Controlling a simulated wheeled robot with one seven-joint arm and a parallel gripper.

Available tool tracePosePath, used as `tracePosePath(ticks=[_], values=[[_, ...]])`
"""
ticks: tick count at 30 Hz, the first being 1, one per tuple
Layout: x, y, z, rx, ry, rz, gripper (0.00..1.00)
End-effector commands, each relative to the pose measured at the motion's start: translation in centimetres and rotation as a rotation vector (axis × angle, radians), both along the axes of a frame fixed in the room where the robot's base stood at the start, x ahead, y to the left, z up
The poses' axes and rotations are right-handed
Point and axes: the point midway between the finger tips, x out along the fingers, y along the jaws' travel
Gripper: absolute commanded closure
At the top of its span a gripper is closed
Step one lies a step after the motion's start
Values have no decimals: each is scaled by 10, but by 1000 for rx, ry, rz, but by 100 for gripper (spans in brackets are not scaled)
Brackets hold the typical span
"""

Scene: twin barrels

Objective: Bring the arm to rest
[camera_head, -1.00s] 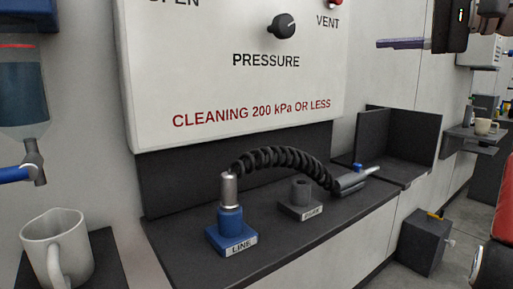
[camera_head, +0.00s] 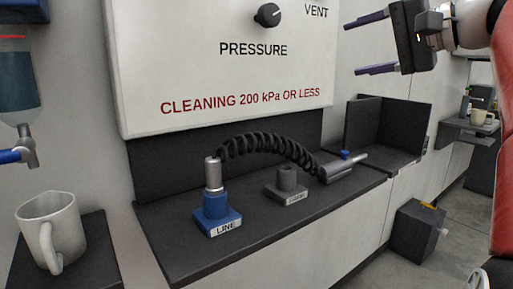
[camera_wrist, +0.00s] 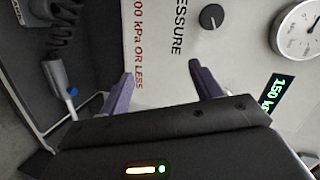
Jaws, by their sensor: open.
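My gripper (camera_head: 372,45) is at the upper right of the head view, in front of the wall beside the white panel. Its two purple fingers point left and stand apart, with nothing between them. In the wrist view my gripper (camera_wrist: 165,85) also shows its fingers spread and empty, facing the panel. My red and white arm comes in from the right edge of the head view.
The white panel (camera_head: 215,75) has a pressure knob (camera_head: 268,15). On the dark shelf below, a coiled black hose (camera_head: 265,145) runs from the blue LINE base (camera_head: 217,218) to a grey nozzle (camera_head: 340,171). A white mug (camera_head: 50,232) stands at left.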

Motion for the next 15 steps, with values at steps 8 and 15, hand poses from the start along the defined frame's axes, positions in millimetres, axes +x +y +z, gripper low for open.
tracePosePath(ticks=[8, 15], values=[[-32, 40, -129, -270, 185, -104, 36], [-102, 54, -273, -652, 285, -77, 36]])
